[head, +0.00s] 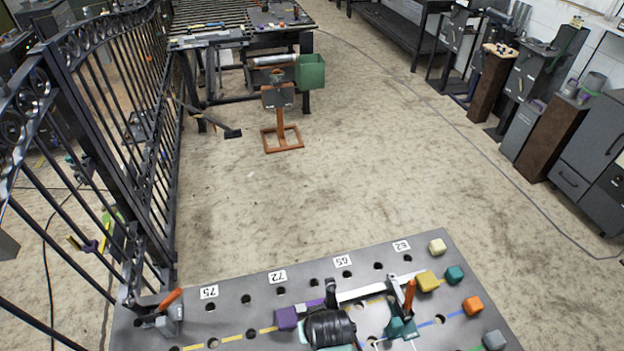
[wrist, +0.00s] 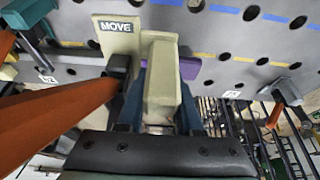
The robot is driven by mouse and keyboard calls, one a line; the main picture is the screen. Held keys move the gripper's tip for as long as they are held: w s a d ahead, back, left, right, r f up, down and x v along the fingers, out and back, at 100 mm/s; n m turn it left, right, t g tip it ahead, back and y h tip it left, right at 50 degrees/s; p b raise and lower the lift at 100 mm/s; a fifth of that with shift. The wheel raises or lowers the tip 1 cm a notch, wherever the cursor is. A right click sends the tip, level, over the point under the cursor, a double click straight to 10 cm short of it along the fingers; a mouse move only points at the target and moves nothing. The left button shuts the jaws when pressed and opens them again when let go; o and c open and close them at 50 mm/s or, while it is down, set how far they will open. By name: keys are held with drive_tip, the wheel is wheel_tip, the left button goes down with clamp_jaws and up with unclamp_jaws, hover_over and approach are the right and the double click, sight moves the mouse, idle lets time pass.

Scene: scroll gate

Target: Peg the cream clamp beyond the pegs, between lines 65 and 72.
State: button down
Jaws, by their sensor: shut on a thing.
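My gripper (wrist: 160,112) is shut on the cream clamp (wrist: 160,75) in the wrist view. A pale block with a MOVE label (wrist: 118,27) stands beside the held part. A large orange handle (wrist: 60,110) reaches in from the left and seems to join the clamp. In the head view my black wrist hides most of the clamp. The number plates 65 (head: 343,261) and 72 (head: 278,276) lie along the board's far edge, with holes near them. My gripper is over the board, nearer than the plates. I cannot tell whether the clamp touches the board.
The dark board (head: 240,312) holds a grey clamp (head: 168,320) at left, a purple block (head: 288,318), and a teal clamp (head: 402,327) with an orange handle. Several coloured blocks line the right edge, including a cream block (head: 437,247). An iron gate (head: 110,150) borders the left.

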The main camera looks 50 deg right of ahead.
drive_tip(key=shift+w+f+b, duration=0.1)
drive_tip(key=shift+f+b, duration=2.95)
drive_tip(key=shift+b, duration=0.15)
drive_tip(key=shift+f+b, duration=1.3)
drive_tip(key=shift+f, duration=0.9)
drive_tip(key=c, duration=0.5)
unclamp_jaws()
drive_tip(key=shift+s+a+f, duration=0.1)
drive_tip(key=shift+s+f, duration=0.2)
drive_tip(key=v, duration=1.3)
drive_tip(key=shift+w+r, duration=0.2)
